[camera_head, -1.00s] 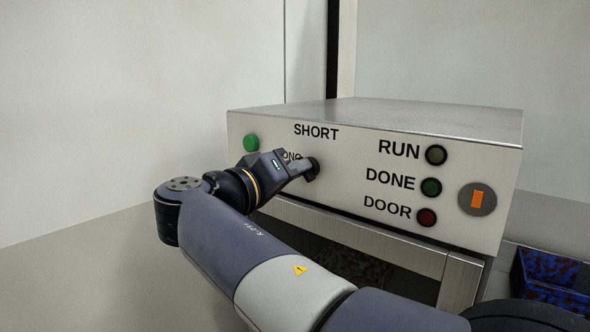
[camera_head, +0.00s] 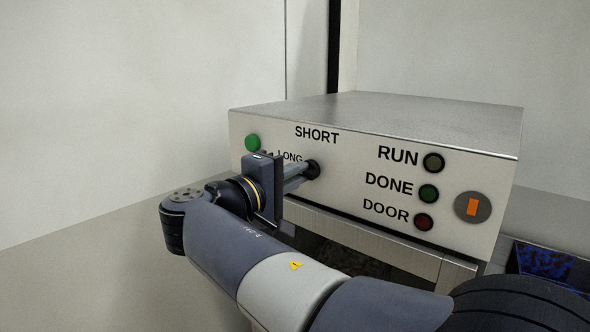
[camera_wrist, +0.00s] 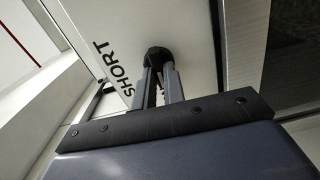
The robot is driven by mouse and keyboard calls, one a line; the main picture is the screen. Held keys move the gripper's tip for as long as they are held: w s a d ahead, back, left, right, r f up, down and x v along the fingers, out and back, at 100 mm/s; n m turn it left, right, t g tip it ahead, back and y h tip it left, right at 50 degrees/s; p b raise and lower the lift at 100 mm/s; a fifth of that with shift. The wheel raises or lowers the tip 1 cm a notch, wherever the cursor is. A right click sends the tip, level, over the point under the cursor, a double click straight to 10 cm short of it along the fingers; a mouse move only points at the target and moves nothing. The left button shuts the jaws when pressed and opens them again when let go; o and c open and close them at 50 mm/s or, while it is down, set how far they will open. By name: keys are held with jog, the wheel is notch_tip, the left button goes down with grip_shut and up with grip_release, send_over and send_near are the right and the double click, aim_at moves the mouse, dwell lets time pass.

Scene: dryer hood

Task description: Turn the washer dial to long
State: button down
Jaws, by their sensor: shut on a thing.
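The washer dial (camera_head: 313,168) is a dark knob on the front panel of the grey metal box (camera_head: 340,195). The word SHORT is above it and LONG is to its upper left. My gripper (camera_head: 306,171) reaches it from the left and is shut on it. In the wrist view the two fingers of my gripper (camera_wrist: 158,72) close on the black dial (camera_wrist: 157,55), and SHORT reads sideways to its left. The fingers hide much of the dial, so I cannot tell where its pointer stands.
A green button (camera_head: 252,143) is at the panel's upper left. RUN (camera_head: 433,163), DONE (camera_head: 429,193) and DOOR (camera_head: 424,222) lamps look unlit. A round plate with an orange mark (camera_head: 472,206) is at the right. A blue patterned bin (camera_head: 545,270) stands at lower right.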

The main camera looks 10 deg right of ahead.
jog(key=shift+n, duration=0.3)
jog(key=c, duration=1.5)
grip_release()
jog(key=b+v, duration=0.2)
jog(key=v, duration=0.9)
jog(key=shift+w+d, duration=0.1)
jog(key=p+x, duration=0.2)
jog(key=x, duration=0.8)
jog(key=shift+w+d, duration=0.2)
jog(key=shift+d, duration=0.15)
